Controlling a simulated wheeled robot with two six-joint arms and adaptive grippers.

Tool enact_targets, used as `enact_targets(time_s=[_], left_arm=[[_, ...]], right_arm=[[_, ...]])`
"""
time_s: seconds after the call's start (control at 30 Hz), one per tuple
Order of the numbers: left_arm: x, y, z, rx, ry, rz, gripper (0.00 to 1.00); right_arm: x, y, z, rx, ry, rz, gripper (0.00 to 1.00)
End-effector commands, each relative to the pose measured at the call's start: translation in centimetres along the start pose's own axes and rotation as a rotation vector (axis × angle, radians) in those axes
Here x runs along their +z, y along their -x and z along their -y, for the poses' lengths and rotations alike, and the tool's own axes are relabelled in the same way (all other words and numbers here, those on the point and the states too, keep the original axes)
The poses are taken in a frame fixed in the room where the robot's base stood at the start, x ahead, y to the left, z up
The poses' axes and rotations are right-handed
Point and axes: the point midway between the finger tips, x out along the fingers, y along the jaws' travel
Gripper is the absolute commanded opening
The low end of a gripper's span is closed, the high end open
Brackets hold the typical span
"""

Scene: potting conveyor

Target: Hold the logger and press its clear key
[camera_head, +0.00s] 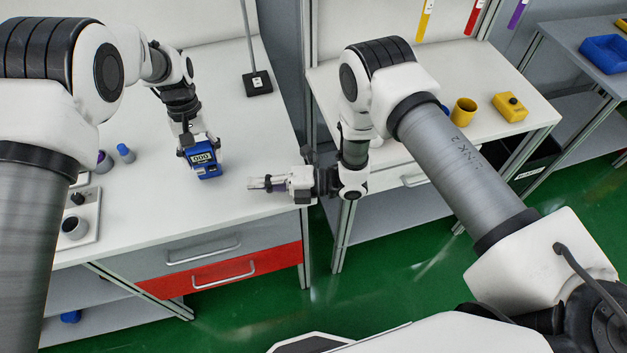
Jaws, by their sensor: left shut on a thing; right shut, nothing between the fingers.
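The logger (207,170) is a small blue device with a display that reads like "000". It is at the middle right of the white bench. My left gripper (198,147) is above it and shut on its upper part, with the display facing my head camera. I cannot tell whether its base touches the bench. The clear key is too small to make out. My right gripper (262,184) is shut and empty, pointing left. Its fingertips are to the right of the logger and a little lower in the picture, apart from it.
The white bench (150,215) has free room left of the logger. Blue bottle (125,152) and a panel (85,228) with a knob and cup stand at left. A black-based stand (257,83) is behind. A yellow mug (463,112) and yellow box (510,106) sit on the right bench.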

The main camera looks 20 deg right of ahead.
Motion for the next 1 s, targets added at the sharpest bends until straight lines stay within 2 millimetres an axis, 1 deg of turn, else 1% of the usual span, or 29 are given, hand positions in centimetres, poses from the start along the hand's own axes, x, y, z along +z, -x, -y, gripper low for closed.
enact_targets(time_s=[0.03, 0.3, 0.4, 0.5, 0.67, 1.0], left_arm=[[0.0, -0.1, 0.0, 0.001, 0.0, 0.0, 0.35], [-0.1, -0.1, -0.1, 0.001, 0.0, -0.002, 0.35], [-0.1, -0.1, -0.1, 0.001, 0.0, -0.002, 0.35], [-0.1, -0.1, -0.1, 0.001, 0.0, -0.003, 0.35], [-0.1, -0.1, -0.1, 0.001, 0.0, -0.003, 0.35], [-0.1, 0.0, 0.0, 0.001, 0.0, -0.004, 0.35]], right_arm=[[0.1, 1.3, 0.0, 0.0, -0.003, 0.005, 0.0], [0.1, 8.0, 0.0, 0.0, -0.002, 0.004, 0.0], [0.0, 10.1, 0.1, 0.0, -0.001, 0.003, 0.0], [0.0, 11.6, 0.0, 0.0, -0.001, 0.002, 0.0], [-0.1, 12.4, 0.0, 0.0, 0.0, -0.001, 0.0], [-0.1, 12.4, 0.1, 0.0, -0.001, -0.002, 0.0]])
